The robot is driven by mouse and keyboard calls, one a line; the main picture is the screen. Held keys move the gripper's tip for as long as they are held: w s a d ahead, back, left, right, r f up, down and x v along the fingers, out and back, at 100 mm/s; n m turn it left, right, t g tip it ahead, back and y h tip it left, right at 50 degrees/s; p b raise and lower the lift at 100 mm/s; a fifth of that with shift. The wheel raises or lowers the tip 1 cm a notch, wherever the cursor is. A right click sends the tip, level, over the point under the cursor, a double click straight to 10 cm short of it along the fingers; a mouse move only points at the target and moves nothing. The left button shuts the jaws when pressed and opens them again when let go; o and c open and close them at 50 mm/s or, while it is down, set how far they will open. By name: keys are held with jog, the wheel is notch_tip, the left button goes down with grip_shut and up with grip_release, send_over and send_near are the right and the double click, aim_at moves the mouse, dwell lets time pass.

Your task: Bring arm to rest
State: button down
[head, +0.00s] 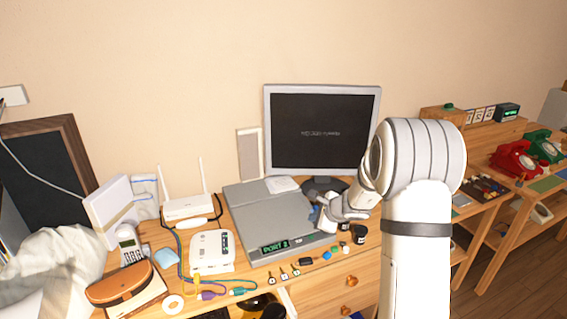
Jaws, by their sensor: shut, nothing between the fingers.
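My arm rises large at the right of centre in the head view and bends left over the desk (150,247). My gripper (318,216) is at its far end, small and partly hidden by my own wrist. It is shut and empty, over the right part of the grey flat box (262,215) with the "PORT 2" display. I cannot tell whether it touches the box.
A monitor (322,135) stands behind the gripper. A white router (190,207), a white device (212,252) and cables are to the left. A dark round jar (359,233) and small coloured parts lie near the front edge. Red (515,160) and green (543,146) phones stand far right.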

jog(key=s+a+r+n+g, duration=0.25)
jog(key=s+r+n, duration=0.35)
jog(key=s, duration=0.3)
jog(key=s+a+r+n+g, duration=0.1)
jog(key=s+a+r+n, duration=0.4)
jog(key=s, duration=0.4)
jog(key=s+d+r+n+g+h, duration=0.1)
jog(key=s+d+n+h, duration=0.1)
jog(key=s+n, duration=0.3)
jog(key=s+d+r+n+h, duration=0.1)
jog(key=s+d+n, duration=0.3)
jog(key=s, duration=1)
jog(key=shift+d+r+n+g+h, duration=0.35)
jog(key=shift+d+n+h, duration=0.1)
jog(key=shift+h, duration=0.35)
